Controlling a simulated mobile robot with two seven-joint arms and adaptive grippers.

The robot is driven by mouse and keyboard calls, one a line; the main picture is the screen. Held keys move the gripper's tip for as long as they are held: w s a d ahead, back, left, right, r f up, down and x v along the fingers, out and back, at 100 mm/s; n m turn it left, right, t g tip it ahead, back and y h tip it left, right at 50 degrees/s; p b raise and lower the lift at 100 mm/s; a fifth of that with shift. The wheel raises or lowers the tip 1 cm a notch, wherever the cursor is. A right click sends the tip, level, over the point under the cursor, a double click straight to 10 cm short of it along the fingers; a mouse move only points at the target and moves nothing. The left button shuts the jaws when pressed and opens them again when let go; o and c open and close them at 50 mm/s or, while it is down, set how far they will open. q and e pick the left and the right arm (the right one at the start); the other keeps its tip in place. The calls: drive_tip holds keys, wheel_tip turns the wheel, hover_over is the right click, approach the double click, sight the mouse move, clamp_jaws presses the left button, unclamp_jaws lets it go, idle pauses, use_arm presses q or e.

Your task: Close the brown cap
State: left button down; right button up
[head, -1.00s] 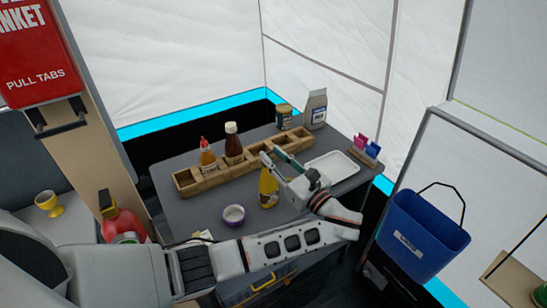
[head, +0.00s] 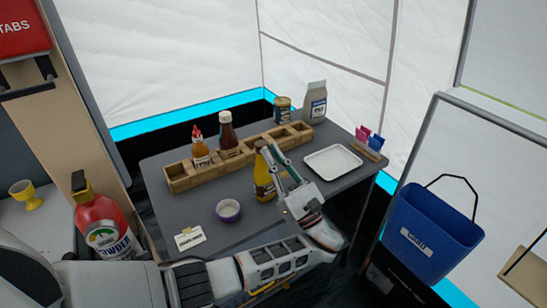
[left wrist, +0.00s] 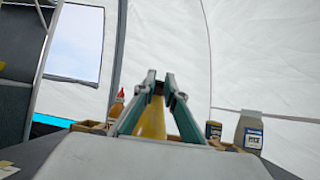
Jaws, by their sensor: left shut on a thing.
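A yellow bottle (head: 265,184) with a dark label stands upright on the grey table. Its brown cap (head: 260,146) is at the top, partly covered by my fingers. My left gripper (head: 268,152) reaches in from the right and is shut on the brown cap. In the left wrist view the brown cap (left wrist: 158,89) sits between the two green fingertips, with the yellow bottle below it. I cannot tell whether the cap is fully seated. My right gripper is not in view.
A wooden rack (head: 182,179) behind holds an orange bottle (head: 200,152) and a dark sauce bottle (head: 228,137). A purple bowl (head: 228,211) stands left of the yellow bottle, a white tray (head: 333,162) to its right.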

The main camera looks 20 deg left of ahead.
use_arm(q)
drive_tip(key=shift+r, duration=0.1)
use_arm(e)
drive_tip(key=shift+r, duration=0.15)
use_arm(q)
drive_tip(key=c, duration=1.7)
unclamp_jaws()
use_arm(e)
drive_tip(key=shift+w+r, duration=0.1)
